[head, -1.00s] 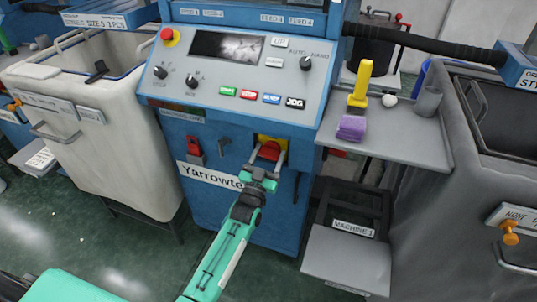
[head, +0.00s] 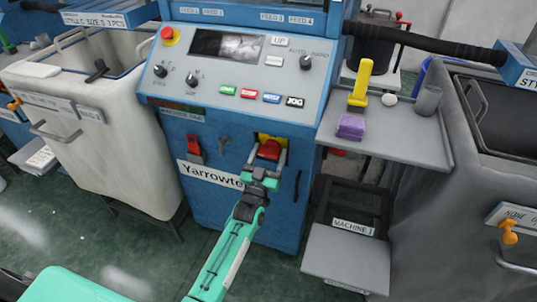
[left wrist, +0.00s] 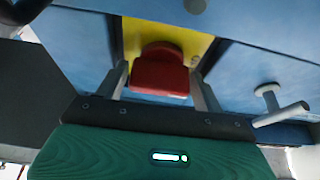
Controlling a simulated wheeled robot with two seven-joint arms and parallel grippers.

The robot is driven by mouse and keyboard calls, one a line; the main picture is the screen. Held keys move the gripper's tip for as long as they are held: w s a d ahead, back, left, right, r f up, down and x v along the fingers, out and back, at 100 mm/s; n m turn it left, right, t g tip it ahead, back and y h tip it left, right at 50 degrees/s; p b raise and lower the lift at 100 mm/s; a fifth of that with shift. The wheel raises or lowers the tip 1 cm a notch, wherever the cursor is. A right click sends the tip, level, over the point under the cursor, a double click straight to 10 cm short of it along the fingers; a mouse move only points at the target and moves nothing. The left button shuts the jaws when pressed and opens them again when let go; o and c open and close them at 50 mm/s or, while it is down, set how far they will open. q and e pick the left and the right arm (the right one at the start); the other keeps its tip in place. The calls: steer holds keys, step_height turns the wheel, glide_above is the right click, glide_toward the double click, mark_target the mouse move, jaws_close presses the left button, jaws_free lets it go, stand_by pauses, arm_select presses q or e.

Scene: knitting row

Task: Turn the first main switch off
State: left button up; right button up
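The main switch is a red knob (head: 268,150) on a yellow plate, low on the blue front of the middle machine. In the left wrist view the red knob (left wrist: 160,70) sits in front of the yellow plate (left wrist: 197,42). My left gripper (head: 267,155) is at the switch, its two fingers open on either side of the knob. In the left wrist view the fingers (left wrist: 162,85) look apart from the knob, with small gaps at its sides. The knob's exact turn is hard to tell. My right gripper is not in view.
The control panel (head: 215,112) with buttons and knobs is above the switch. A grey shelf (head: 408,140) with a yellow tool (head: 361,85) and purple block (head: 351,127) juts out at right.

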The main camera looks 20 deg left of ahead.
arm_select(q)
steer(key=v, duration=1.3)
steer(key=shift+s+f, duration=0.15)
steer(key=shift+s, duration=0.25)
